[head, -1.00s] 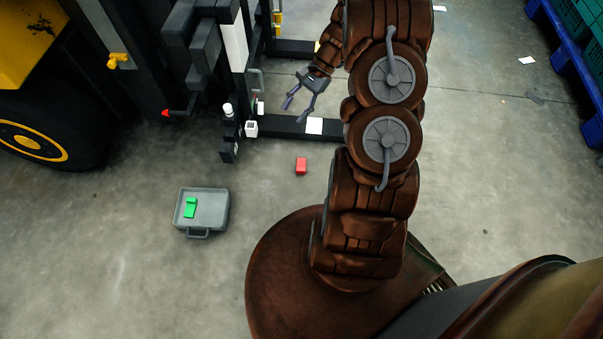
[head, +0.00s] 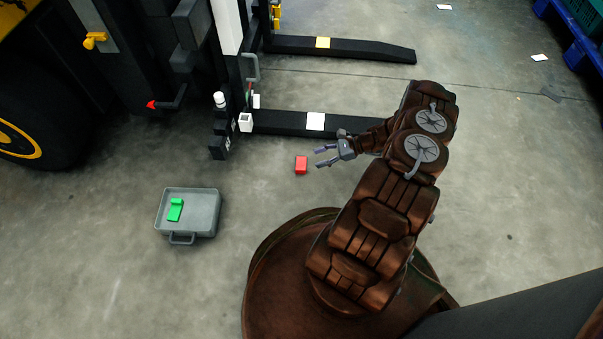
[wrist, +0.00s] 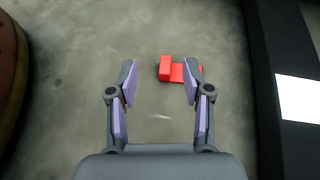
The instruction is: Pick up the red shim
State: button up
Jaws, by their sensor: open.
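The red shim (head: 301,165) lies on the concrete floor in the head view, left of my gripper (head: 322,156). My gripper is open and empty, its fingers pointing left toward the shim. In the wrist view the red shim (wrist: 178,70) shows a raised block at its left end and a flatter part to the right. It lies beyond the fingertips of my gripper (wrist: 160,72), right of the middle between them. The right fingertip overlaps the shim's right part in that view. The shim appears apart from the fingers.
A grey case (head: 203,207) with a green shim (head: 175,210) on it lies on the floor at the left. A dark forklift fork (head: 280,122) with a white patch runs behind the red shim; it also shows in the wrist view (wrist: 262,90). The floor around the shim is clear.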

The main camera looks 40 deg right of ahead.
jog(key=m+t+b, duration=0.2)
send_near(302, 168)
jog(key=shift+x, duration=0.9)
jog(key=shift+g, duration=0.3)
jog(key=shift+b+x, duration=1.1)
jog(key=shift+x, duration=1.1)
jog(key=shift+b+x, duration=0.85)
jog(key=shift+x, duration=0.8)
jog(key=shift+r, duration=0.15)
jog(key=shift+c, duration=0.3)
grip_shut()
